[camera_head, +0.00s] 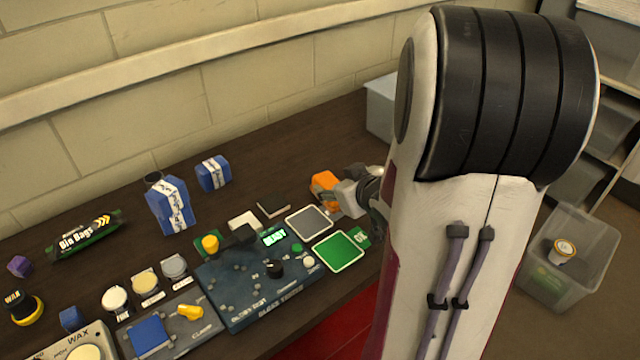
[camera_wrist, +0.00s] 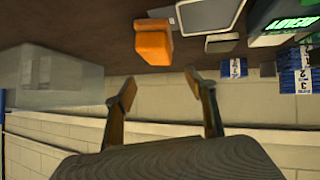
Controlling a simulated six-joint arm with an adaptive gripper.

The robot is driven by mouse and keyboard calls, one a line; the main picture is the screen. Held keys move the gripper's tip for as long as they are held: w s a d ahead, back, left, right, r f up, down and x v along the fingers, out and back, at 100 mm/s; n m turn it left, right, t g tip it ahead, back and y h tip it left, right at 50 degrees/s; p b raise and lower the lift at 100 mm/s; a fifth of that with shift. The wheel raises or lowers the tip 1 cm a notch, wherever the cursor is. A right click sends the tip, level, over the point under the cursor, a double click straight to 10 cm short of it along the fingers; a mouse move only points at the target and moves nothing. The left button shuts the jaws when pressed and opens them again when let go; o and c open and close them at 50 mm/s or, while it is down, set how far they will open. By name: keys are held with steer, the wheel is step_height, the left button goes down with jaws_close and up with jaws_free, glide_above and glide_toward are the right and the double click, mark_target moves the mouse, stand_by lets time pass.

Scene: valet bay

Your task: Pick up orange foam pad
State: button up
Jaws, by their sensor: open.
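The orange foam pad (camera_head: 324,184) is a small block on the dark bench, just left of my arm in the head view. In the wrist view the orange pad (camera_wrist: 153,43) lies above the fingertips in the picture, apart from them. My gripper (camera_wrist: 160,80) is open and empty, its two fingers spread wide.
A grey framed square (camera_head: 309,222) and a green framed square (camera_head: 338,251) lie nearby. A dark control panel (camera_head: 262,290) is to the left. A translucent bin (camera_wrist: 48,82) and the wall (camera_wrist: 265,100) bound the area.

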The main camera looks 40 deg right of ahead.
steer(key=f, duration=0.1)
steer(key=d+f+t+y, duration=0.1)
steer(key=shift+s+d+f, duration=0.1)
steer(key=shift+s+f, duration=0.15)
steer(key=shift+f, duration=0.1)
steer(key=shift+s+d+f+m+t, duration=0.1)
steer(key=shift+s+f+m+t, duration=0.15)
steer(key=shift+f, duration=0.25)
steer(key=shift+s+f+t+y, duration=0.35)
steer(key=shift+t+y, duration=0.15)
steer(key=shift+t, duration=0.05)
steer(key=shift+x, duration=1.3)
steer(key=shift+d+r+x, duration=0.1)
steer(key=shift+x, duration=1.2)
steer(key=shift+d+r+x, duration=0.15)
steer(key=shift+x, duration=1.15)
